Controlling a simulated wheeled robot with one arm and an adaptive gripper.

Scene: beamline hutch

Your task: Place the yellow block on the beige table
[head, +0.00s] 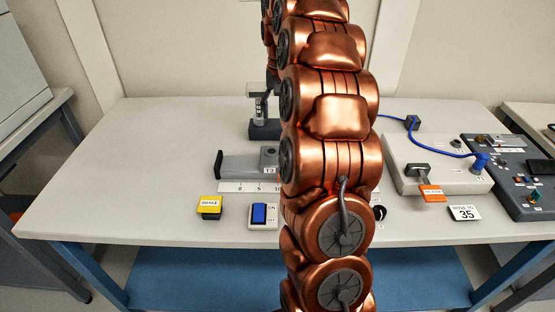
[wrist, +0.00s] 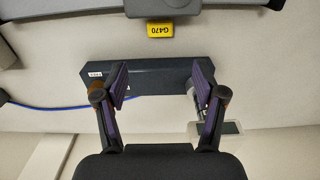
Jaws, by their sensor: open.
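A yellow block (head: 210,205) with a white label and a dark lower part sits at the front left of the beige table (head: 130,160) in the head view. In the wrist view a yellow piece (wrist: 160,30) marked G470 lies at the top, by a grey object; I cannot tell whether it is the same block. My gripper (wrist: 160,82) is open and empty in the wrist view, its fingers wide apart over a dark grey bar (wrist: 150,76). The yellow piece lies beyond the fingertips. In the head view my arm hides part of the table's middle.
A blue rocker switch (head: 263,214) and a grey slide with a ruler (head: 245,165) stand left of my arm. A dark stand (head: 264,129) is behind them. A box with an orange tag (head: 432,193) and a dark panel (head: 515,180) fill the right. The back left is clear.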

